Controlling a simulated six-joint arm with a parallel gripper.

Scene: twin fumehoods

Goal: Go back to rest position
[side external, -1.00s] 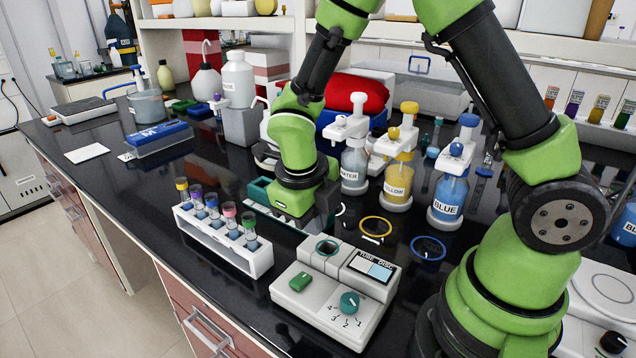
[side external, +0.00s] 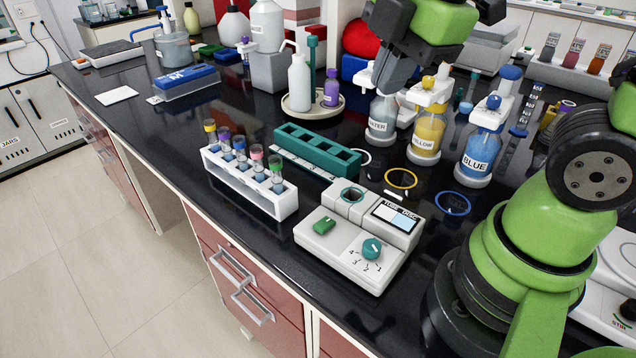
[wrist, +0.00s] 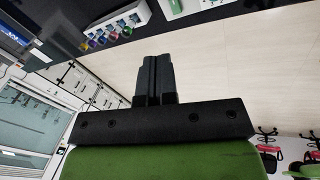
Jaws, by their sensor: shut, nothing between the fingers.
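My gripper (wrist: 153,58) shows in the wrist view with its two dark fingers pressed together and nothing between them. Bare floor lies beyond the fingertips. In the side view my gripper (side external: 388,82) is the dark part at the top, right of centre, above the bench. It appears in front of the bottle labelled WATER (side external: 381,118) and hides part of its top. I cannot tell from this view how far apart they are.
A white tube rack (side external: 285,207) holds several capped tubes. A green rack (side external: 318,150), a grey device with a dial (side external: 335,262), and yellow (side external: 427,135) and blue (side external: 480,155) bottles stand nearby. The front left bench top (side external: 140,122) is mostly clear.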

